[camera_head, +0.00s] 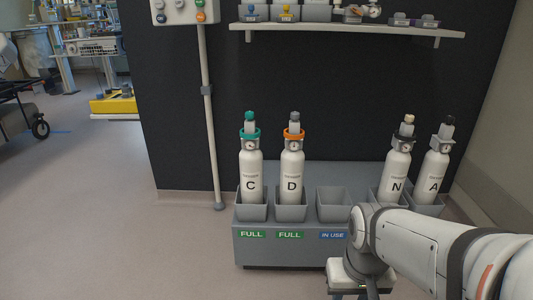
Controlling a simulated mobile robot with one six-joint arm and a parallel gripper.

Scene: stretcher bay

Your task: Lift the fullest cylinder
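Several white cylinders stand upright in a grey rack (290,246) against the dark wall. Cylinder C (251,175) has a green top and collar and stands behind a "FULL" label. Cylinder D (292,175) has a grey top and orange collar and stands behind the other "FULL" label. Cylinder N (396,176) has a pale top, and cylinder A (434,178) a black top; both stand at the right. Each has a small gauge, too small to read. My arm reaches in from the lower right; its fingers are not visible.
The rack's middle slot (333,209), behind the "IN USE" label, is empty. My arm hides the rack's right front and any labels there. A shelf (345,29) with small fittings hangs above. A vertical pipe (206,120) stands left of the rack.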

